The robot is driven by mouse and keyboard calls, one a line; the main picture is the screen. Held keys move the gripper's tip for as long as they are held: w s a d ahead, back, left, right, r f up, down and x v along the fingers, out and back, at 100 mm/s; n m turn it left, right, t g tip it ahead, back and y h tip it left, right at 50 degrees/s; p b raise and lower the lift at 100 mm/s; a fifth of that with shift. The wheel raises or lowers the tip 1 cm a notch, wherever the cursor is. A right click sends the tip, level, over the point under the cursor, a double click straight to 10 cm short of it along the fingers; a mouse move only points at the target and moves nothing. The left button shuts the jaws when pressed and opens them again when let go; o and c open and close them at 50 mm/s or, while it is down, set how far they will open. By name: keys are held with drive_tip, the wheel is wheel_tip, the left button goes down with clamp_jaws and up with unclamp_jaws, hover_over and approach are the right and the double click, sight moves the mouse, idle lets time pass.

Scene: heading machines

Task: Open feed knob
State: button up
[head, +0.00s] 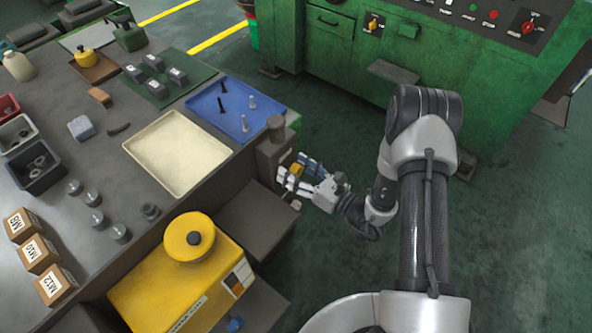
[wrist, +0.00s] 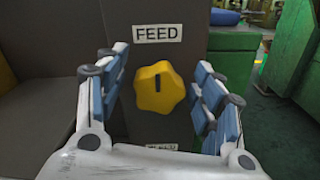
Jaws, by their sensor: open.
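The yellow feed knob (wrist: 160,88) sits on a dark grey upright panel in the wrist view, under a white label reading FEED (wrist: 159,34). The knob has a lobed rim and a dark, nearly upright mark on its face. My gripper (wrist: 160,100) is open, with its blue-padded fingers to the left and right of the knob and a gap on both sides. A second label below the knob is mostly hidden by my gripper. In the head view the knob (head: 295,169) shows small between the fingers of my gripper (head: 297,176), at the bench's right end.
A blue tray (head: 236,128) with bolts and a cream tray (head: 157,162) lie on the bench to the left. A yellow machine (head: 150,285) stands in front. A green machine (head: 480,95) stands behind, with open green floor to the right.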

drive_tip(key=c, duration=1.1)
drive_tip(key=m+p, duration=0.1)
drive_tip(key=m, duration=0.3)
drive_tip(key=shift+m+p, duration=0.35)
drive_tip(key=shift+m, duration=0.05)
drive_tip(key=m+p, duration=0.1)
drive_tip(key=m, duration=0.3)
drive_tip(key=shift+w+d+f+m, duration=0.1)
drive_tip(key=shift+m, duration=0.2)
drive_tip(key=m+p, duration=0.1)
drive_tip(key=m, duration=0.3)
drive_tip(key=shift+f+m, duration=0.15)
drive_tip(key=shift+m, duration=0.15)
drive_tip(key=shift+f+m, duration=0.1)
drive_tip(key=shift+m, duration=1.8)
